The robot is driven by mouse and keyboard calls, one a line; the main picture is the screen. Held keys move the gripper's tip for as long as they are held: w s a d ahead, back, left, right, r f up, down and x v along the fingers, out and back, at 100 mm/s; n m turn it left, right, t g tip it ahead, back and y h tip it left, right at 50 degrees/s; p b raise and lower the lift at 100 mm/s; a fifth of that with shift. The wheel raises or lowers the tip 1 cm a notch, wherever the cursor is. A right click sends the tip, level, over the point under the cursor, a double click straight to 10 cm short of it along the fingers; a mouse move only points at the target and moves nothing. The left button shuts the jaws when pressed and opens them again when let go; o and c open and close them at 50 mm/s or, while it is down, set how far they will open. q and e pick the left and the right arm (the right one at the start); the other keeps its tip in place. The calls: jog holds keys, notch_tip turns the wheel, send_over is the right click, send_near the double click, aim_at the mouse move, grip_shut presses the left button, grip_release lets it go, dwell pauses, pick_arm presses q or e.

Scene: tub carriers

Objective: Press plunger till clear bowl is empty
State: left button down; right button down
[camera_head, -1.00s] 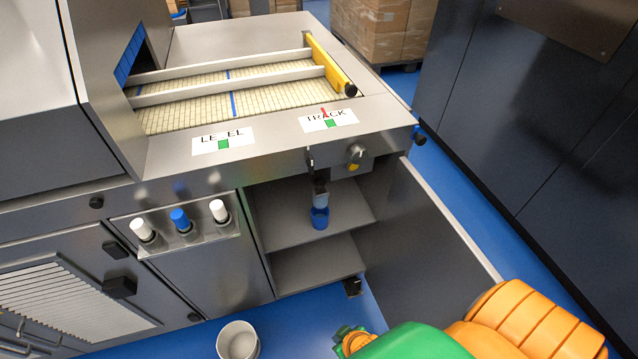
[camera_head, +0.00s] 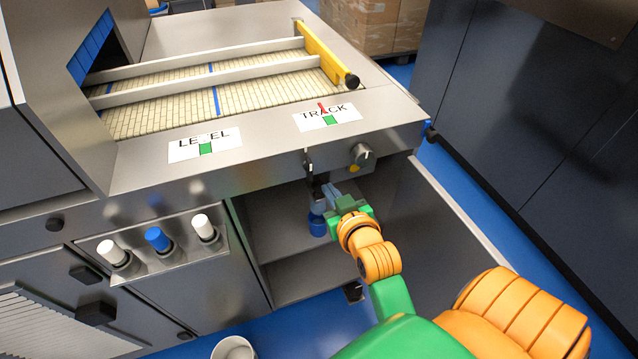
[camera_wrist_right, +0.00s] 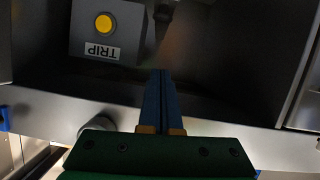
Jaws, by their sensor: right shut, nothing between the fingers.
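Inside the open cabinet under the machine's front edge hangs a small bowl unit. Its greyish clear bowl (camera_head: 317,207) is partly hidden by my right gripper, and a blue part (camera_head: 317,226) is at its bottom. I cannot tell the level in the bowl, nor which part is the plunger. My right gripper (camera_head: 328,190) is shut and empty, beside or in front of the bowl; contact cannot be told. In the right wrist view its shut fingers (camera_wrist_right: 162,75) point into the dark cabinet. My left gripper is not in view.
A grey box with a yellow TRIP button (camera_wrist_right: 104,23) is left of the fingers in the wrist view. The open cabinet door (camera_head: 440,235) stands right of my arm. A white bucket (camera_head: 233,348) is on the floor. Knobs (camera_head: 158,239) sit left of the opening.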

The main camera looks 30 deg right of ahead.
jog(key=b, duration=0.2)
send_over(317, 190)
notch_tip(317, 190, down, 4)
jog(key=shift+r, duration=0.2)
jog(key=f, duration=0.2)
jog(key=shift+s+f, duration=0.2)
jog(key=shift+f, duration=0.2)
jog(key=shift+s+d+f, duration=0.1)
jog(key=shift+s+f, duration=0.05)
jog(key=shift+f, duration=0.3)
